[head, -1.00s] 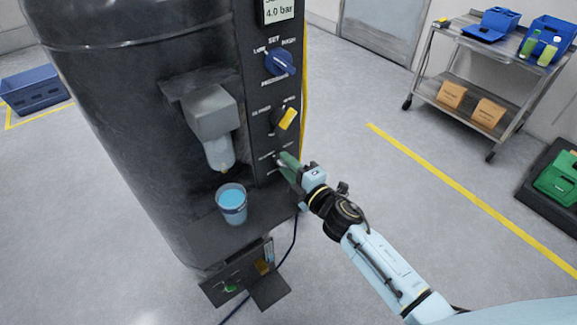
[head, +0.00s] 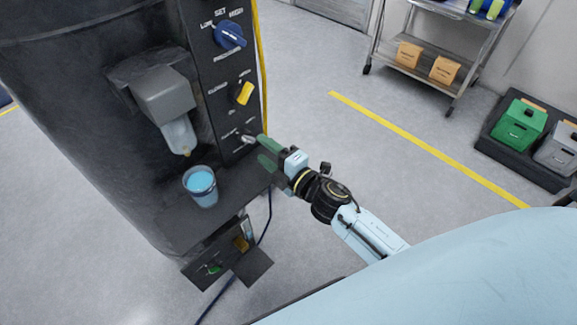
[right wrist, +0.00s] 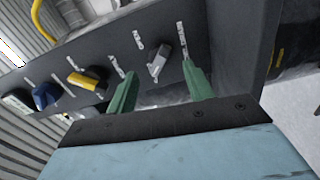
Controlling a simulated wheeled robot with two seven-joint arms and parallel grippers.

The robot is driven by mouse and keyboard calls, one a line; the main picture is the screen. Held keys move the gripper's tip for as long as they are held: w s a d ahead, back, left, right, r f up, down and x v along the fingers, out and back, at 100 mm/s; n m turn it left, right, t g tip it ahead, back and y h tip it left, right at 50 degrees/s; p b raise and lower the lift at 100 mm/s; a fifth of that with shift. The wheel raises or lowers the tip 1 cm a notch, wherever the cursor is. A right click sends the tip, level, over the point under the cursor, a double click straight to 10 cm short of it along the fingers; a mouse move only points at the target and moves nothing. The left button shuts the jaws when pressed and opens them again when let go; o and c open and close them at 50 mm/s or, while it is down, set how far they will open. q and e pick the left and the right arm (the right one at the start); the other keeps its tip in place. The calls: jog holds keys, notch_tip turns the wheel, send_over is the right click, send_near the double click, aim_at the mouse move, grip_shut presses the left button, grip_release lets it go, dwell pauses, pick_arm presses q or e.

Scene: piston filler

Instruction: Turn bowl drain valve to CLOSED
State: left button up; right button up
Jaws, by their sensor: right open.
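A small silver lever (head: 247,139) sits lowest on the black control panel (head: 228,112) of the machine. My left gripper is not in view.
Above the lever are a yellow knob (head: 243,93) and a blue knob (head: 229,36). The floor to the right is clear up to the cart (head: 408,72).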

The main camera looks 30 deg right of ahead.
jog(key=v, duration=0.8)
jog(key=shift+s, duration=0.25)
jog(key=shift+d, duration=0.1)
jog(key=s+d+f+m+g+h, duration=0.2)
jog(key=s+f+m, duration=0.2)
jog(key=f, duration=0.6)
jog(key=s+d+f+m+g+h, duration=0.1)
jog(key=s+f+m+g, duration=0.2)
jog(key=f, duration=0.6)
jog(key=s+d+f+m+g+h, duration=0.2)
jog(key=s+f+m, duration=0.2)
jog(key=f, duration=0.6)
jog(key=s+f+m+g, duration=0.3)
jog(key=s+f, duration=0.4)
jog(key=s, duration=0.6)
jog(key=s+f+m+g+h, duration=0.1)
jog(key=s+f+m+g, duration=0.3)
jog(key=s, duration=0.9)
notch_tip(320, 180, down, 3)
jog(key=shift+f+g, duration=0.2)
jog(key=shift+g, duration=0.8)
jog(key=shift+s, duration=0.1)
